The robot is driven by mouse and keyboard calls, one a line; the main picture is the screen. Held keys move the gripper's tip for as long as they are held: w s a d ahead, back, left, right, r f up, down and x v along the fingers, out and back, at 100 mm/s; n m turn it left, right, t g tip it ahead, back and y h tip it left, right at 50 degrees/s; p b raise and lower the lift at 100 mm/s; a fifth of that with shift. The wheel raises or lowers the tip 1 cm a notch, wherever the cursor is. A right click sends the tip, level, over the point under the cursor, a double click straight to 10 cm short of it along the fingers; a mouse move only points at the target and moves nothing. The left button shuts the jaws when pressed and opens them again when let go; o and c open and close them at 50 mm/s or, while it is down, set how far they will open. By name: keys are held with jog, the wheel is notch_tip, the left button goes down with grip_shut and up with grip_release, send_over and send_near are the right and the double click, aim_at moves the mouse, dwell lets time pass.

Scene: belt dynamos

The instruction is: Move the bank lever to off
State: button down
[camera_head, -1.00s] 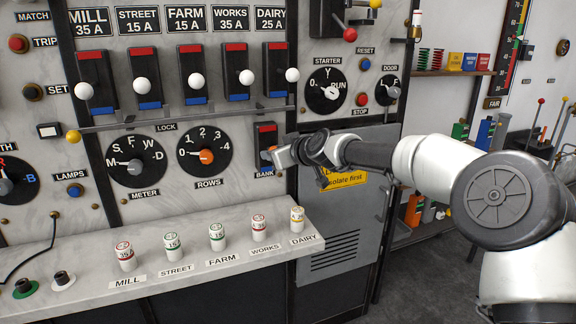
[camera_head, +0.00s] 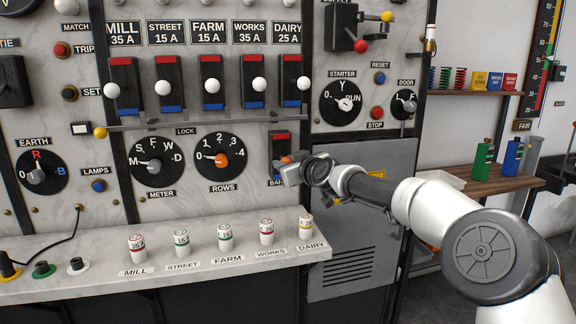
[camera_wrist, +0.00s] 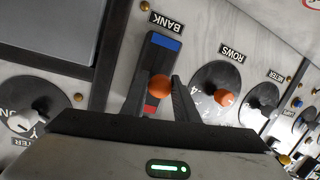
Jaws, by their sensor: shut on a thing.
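The bank lever has an orange knob (camera_head: 286,159) on a small black plate (camera_head: 280,145) with a red upper end; my gripper hides its lower part. In the wrist view the plate (camera_wrist: 148,72) looks turned over, its blue end beside the BANK label and its red end nearest me. The orange knob (camera_wrist: 160,87) stands out over the plate, nearer the red end in that picture. My gripper (camera_head: 290,171) is at the lever, and in the wrist view my gripper (camera_wrist: 162,100) has its fingers on both sides of the knob, shut on it.
The orange rows dial (camera_head: 221,160) is just left of the lever. A row of white-knobbed switches (camera_head: 211,85) and a lock bar (camera_head: 190,124) are above. A marble shelf (camera_head: 110,288) with several fuses juts out below. A grey cabinet door (camera_head: 335,262) is at lower right.

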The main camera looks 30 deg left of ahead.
jog(key=c, duration=1.7)
grip_release()
jog(key=shift+o, duration=0.2)
jog(key=v, duration=1.7)
jog(key=shift+s+r, duration=0.15)
jog(key=shift+d, duration=0.15)
